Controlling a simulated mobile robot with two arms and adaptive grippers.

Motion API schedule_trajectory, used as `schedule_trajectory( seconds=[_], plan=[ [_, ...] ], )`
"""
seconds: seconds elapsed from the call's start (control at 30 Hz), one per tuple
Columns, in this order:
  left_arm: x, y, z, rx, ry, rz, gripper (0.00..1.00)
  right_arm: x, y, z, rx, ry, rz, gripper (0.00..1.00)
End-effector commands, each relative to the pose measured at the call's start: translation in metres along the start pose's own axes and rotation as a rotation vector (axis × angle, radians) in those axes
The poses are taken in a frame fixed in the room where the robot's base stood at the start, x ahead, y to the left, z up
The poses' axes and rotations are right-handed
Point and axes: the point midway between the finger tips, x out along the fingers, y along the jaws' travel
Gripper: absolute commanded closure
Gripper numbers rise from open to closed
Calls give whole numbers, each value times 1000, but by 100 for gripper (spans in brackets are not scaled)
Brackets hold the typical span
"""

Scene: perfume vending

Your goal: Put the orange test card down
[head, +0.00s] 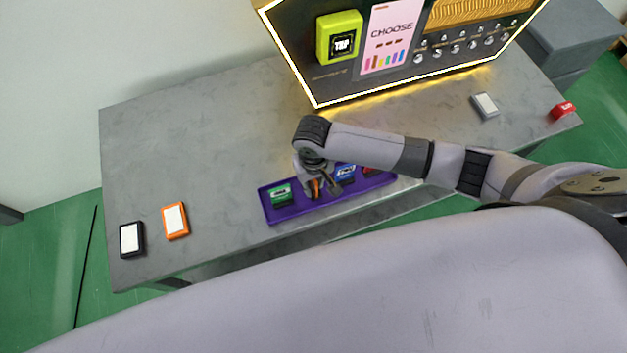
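A small orange card (316,188) shows at the purple tray (290,213), between the green card (280,194) and the blue card (345,171). My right gripper (318,188) points down over the tray with its fingers around the orange card. The fingers hide most of it, so I cannot tell whether they grip it or whether it rests on the tray floor. A red card (368,170) sits at the tray's right end, partly behind my arm. My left gripper is not in view.
An orange-framed block with a white top (175,220) and a black-framed one (132,239) lie at the left of the grey table (200,140). A grey block (485,105) and a red block (563,110) lie at the right. A lit vending panel (390,50) stands behind.

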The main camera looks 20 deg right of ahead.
Motion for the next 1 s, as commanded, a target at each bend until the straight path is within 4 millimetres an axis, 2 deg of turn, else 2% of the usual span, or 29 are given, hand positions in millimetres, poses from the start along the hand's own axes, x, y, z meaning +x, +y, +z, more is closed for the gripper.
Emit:
schedule_trajectory(
  seconds=[0.33, 0.47, 0.8, 1.0],
  plan=[
    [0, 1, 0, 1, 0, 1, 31, -1, 0, 0, 0, 1, 0, 74],
    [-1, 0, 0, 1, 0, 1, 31, -11, 0, -1, 0, 2, -2, 74],
    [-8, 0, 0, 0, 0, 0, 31, -81, 0, -1, 0, 4, -2, 74],
    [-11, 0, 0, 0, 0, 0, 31, -112, 0, -1, 0, 2, -1, 74]
  ],
)
